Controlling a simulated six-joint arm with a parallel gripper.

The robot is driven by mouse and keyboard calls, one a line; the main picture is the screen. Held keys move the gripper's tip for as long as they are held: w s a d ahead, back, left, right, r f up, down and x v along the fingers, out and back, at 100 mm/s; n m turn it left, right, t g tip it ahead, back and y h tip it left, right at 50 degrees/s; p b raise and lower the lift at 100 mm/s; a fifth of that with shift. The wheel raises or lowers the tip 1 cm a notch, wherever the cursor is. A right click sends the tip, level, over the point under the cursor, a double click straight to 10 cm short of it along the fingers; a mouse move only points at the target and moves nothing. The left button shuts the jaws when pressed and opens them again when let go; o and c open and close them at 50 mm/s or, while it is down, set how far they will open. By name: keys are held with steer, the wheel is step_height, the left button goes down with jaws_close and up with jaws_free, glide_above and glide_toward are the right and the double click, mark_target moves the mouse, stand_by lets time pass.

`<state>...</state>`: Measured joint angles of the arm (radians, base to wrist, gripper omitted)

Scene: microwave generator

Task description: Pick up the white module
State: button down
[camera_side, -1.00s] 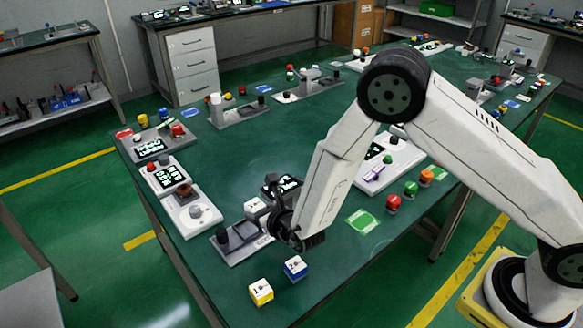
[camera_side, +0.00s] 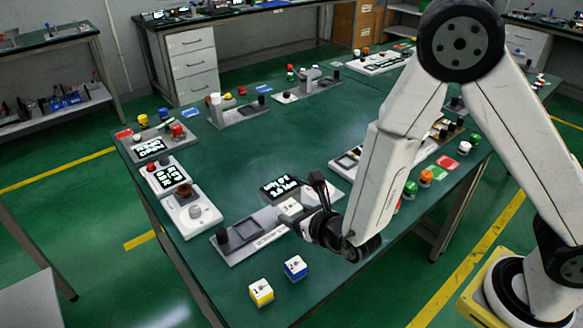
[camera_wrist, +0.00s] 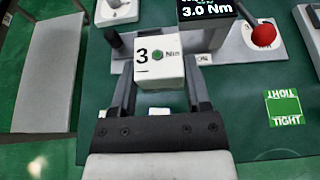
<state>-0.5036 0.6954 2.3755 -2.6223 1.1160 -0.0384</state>
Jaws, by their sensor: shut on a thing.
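The white module is a cube marked "3 Nm" in the wrist view (camera_wrist: 160,62), and it also shows in the side view (camera_side: 289,207). My gripper (camera_wrist: 160,75) is shut on it, one finger on each side. In the side view my gripper (camera_side: 298,206) holds it close to the right part of a grey fixture (camera_side: 262,240), in front of a black display (camera_side: 280,187). I cannot tell its exact height above the fixture.
A blue cube (camera_side: 295,267) and a yellow cube (camera_side: 261,293) stand near the table's front edge. In the wrist view a red ball-topped lever (camera_wrist: 263,35) and a green card (camera_wrist: 284,108) are on the right.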

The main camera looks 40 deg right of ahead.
steer(key=shift+r, duration=0.1)
stand_by(0.6)
steer(key=shift+w+d+r, duration=0.3)
steer(key=shift+d+r, duration=0.05)
steer(key=shift+r, duration=0.05)
steer(key=w+d+r+m+h, duration=0.3)
steer(key=w+d+r+h, duration=0.1)
steer(key=d+r, duration=0.8)
step_height(320, 180, up, 3)
steer(key=shift+d+r+g, duration=0.15)
steer(key=shift+d+g, duration=0.2)
steer(key=shift+g, duration=0.05)
steer(key=s+a+f+n+y, duration=0.1)
steer(key=a+f, duration=0.3)
steer(key=f, duration=0.1)
steer(key=s+a+f+n+y, duration=0.1)
steer(key=s+a+f, duration=0.1)
steer(key=a+f, duration=0.3)
steer(key=s+a+f+n+y, duration=0.1)
steer(key=a+f+y, duration=0.1)
steer(key=a+f, duration=0.2)
steer(key=shift+s+a+f+t, duration=0.1)
steer(key=shift+s+f+t, duration=0.1)
steer(key=shift+f, duration=0.4)
steer(key=shift+s+a+f+t, duration=0.1)
steer(key=shift+s+f+t, duration=0.1)
steer(key=shift+f, duration=0.35)
